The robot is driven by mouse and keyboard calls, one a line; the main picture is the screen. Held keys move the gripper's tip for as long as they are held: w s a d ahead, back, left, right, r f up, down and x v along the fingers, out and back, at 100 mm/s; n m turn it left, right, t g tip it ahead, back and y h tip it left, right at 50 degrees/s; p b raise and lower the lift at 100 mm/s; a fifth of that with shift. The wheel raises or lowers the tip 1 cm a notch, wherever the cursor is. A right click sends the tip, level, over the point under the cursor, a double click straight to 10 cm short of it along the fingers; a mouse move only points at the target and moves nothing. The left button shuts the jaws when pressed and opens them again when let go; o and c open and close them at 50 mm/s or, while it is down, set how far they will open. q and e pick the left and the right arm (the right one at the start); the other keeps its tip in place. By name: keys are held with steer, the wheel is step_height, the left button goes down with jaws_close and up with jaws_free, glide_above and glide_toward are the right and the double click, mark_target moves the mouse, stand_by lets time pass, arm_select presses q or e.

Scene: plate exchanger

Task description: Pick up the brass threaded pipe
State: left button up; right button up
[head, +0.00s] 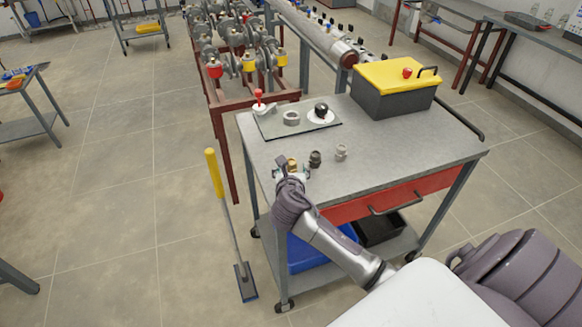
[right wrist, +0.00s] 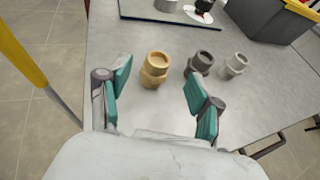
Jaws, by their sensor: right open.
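The brass threaded pipe (right wrist: 155,70) stands on the grey cart top, a little ahead of my right gripper. In the head view the brass pipe (head: 292,163) shows just beyond the gripper, partly hidden by it. My right gripper (right wrist: 155,98) is open and empty, with its two teal-padded fingers spread to the left and right of the line to the brass pipe. In the head view the right gripper (head: 292,172) is over the cart's near left edge. My left gripper is not in view.
A dark fitting (head: 315,159) and a light grey fitting (head: 341,152) stand right of the brass pipe. A plate (head: 270,125) with parts lies behind. A black toolbox (head: 392,98) with yellow lid is at the back right. A yellow-handled broom (head: 216,180) stands left of the cart (head: 400,150).

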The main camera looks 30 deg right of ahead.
mark_target(291, 166)
steer(key=x, duration=0.6)
steer(key=shift+a+f, duration=0.2)
steer(key=shift+s, duration=0.15)
steer(key=c, duration=1.2)
